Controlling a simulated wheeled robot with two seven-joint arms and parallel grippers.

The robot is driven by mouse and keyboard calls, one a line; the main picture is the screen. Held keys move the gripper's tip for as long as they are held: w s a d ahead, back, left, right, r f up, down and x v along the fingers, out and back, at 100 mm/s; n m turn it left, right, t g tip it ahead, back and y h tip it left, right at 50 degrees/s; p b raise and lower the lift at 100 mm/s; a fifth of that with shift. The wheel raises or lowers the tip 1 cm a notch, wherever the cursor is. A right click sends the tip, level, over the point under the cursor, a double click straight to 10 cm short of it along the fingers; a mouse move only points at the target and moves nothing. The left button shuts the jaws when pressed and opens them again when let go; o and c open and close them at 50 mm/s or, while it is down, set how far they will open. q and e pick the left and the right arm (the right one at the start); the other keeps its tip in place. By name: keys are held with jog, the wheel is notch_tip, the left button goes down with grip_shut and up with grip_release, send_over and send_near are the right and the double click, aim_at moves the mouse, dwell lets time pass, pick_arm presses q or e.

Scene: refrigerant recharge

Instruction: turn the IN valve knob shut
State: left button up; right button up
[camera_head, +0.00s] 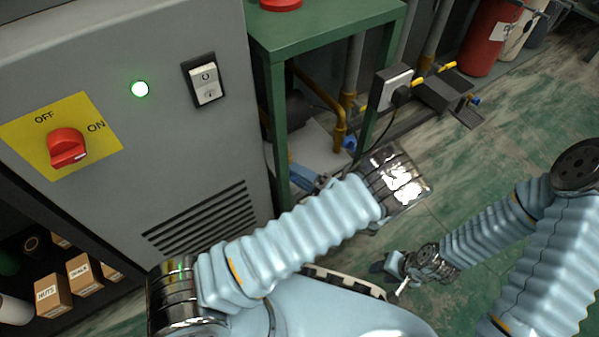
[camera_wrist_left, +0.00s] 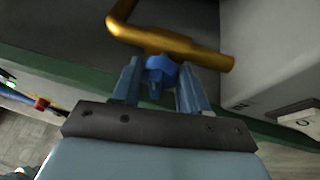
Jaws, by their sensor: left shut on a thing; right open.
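A blue valve knob (camera_wrist_left: 160,71) sits on a yellow pipe (camera_wrist_left: 175,45) in the left wrist view. No label shows on it, so I cannot read whether it is the IN valve. My left gripper (camera_wrist_left: 158,88) has its two blue fingers on either side of the knob and is shut on it. In the head view my left arm hides much of this hand. A blue knob (camera_head: 349,142) shows beside the yellow pipe (camera_head: 340,118) under the green table; I cannot tell if it is the same one. My right gripper (camera_head: 399,277) is open and empty above the floor.
A grey cabinet (camera_head: 190,150) with a red OFF/ON knob (camera_head: 66,147), a lit green lamp (camera_head: 140,89) and a rocker switch (camera_head: 205,83) stands at the left. The green table's (camera_head: 325,30) legs flank the pipes. A red cylinder (camera_head: 489,38) stands at the back right.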

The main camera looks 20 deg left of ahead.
pick_arm(q)
jog(key=shift+r+n+g+p, duration=0.3)
jog(key=shift+n, duration=0.4)
jog(key=shift+f+n+h, duration=0.2)
jog(key=shift+n+h, duration=0.2)
jog(key=shift+n, duration=0.1)
jog(key=o, duration=1)
jog(key=shift+o, duration=0.2)
pick_arm(e)
jog(key=shift+r, duration=0.8)
